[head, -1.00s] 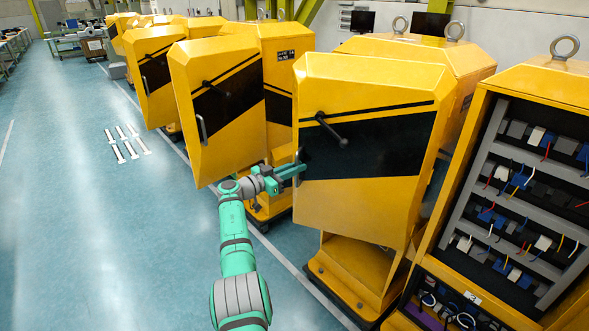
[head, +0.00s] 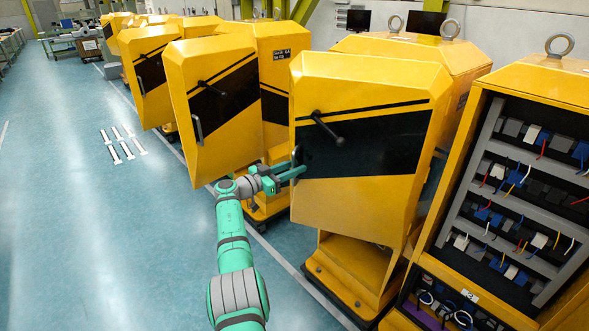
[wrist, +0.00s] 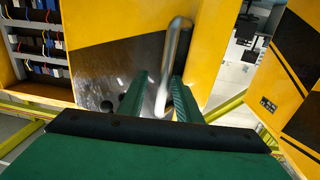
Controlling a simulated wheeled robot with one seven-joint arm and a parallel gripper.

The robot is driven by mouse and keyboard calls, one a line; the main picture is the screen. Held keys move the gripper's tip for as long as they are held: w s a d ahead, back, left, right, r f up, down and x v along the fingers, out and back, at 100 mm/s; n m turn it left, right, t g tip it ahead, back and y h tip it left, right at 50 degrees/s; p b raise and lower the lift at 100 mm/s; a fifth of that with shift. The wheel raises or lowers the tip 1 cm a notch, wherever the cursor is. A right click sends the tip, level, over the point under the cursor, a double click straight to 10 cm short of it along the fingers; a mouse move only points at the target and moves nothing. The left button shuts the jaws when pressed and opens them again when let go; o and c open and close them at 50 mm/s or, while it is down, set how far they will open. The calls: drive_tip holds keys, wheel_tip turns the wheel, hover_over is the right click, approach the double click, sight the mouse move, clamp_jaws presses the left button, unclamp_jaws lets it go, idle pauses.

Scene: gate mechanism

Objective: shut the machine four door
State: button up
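A yellow door with a black slanted band (head: 365,150) stands swung open in the middle of the head view. A dark knob lever (head: 327,127) sits on its face. My gripper (head: 300,172) is at the door's left edge, by its handle (head: 297,155). In the wrist view the metal bar handle (wrist: 174,45) runs down between my gripper's two green fingers (wrist: 160,90). The fingers are apart, around the handle, with a gap showing on its left. Contact is hard to tell. No number four is readable in these frames.
Another swung-open yellow door (head: 215,110) stands behind my gripper, with further machines beyond. The blue floor (head: 70,220) on the left is clear.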

drive_tip(key=v, duration=1)
drive_tip(key=shift+s+a, duration=0.2)
drive_tip(key=shift+a, duration=0.1)
drive_tip(key=shift+c, duration=0.7)
